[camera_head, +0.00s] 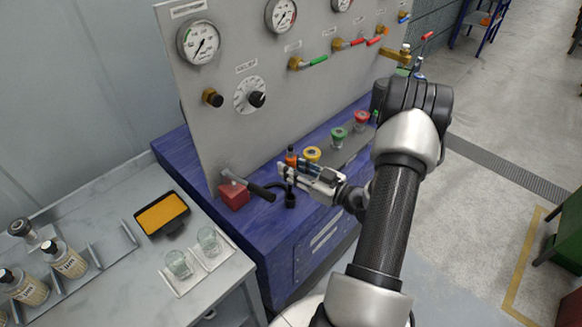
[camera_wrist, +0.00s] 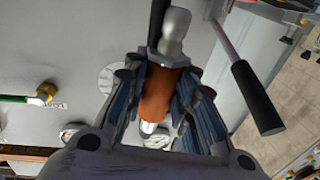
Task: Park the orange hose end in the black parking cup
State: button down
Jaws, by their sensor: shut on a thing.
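My gripper (camera_head: 290,172) is shut on the orange hose end (camera_wrist: 157,95), whose orange body shows between the dark finger pads in the wrist view. A grey metal piece shows at one end of it and a silver tip at the other. In the head view the orange hose end (camera_head: 291,154) stands up just above my fingertips. A small black cup-like thing (camera_head: 290,201), which looks like the parking cup, is just below my fingers on the blue bench. Whether the hose end touches it cannot be told. The cup cannot be made out in the wrist view.
A red block (camera_head: 234,195) with a black-handled lever (camera_head: 262,192) is close left of my gripper; the black handle (camera_wrist: 256,97) also shows in the wrist view. Yellow (camera_head: 312,154), green (camera_head: 338,136) and red (camera_head: 362,118) cups line the bench. The gauge panel (camera_head: 240,120) rises behind.

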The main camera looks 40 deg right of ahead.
jog(key=shift+f+b, duration=2.05)
jog(key=shift+f, duration=0.6)
jog(key=shift+f+b, duration=2.15)
jog(key=shift+f, duration=0.25)
jog(key=c, duration=1.2)
grip_release()
jog(key=shift+c, duration=0.2)
jog(key=v, duration=1.2)
jog(key=shift+w, duration=0.1)
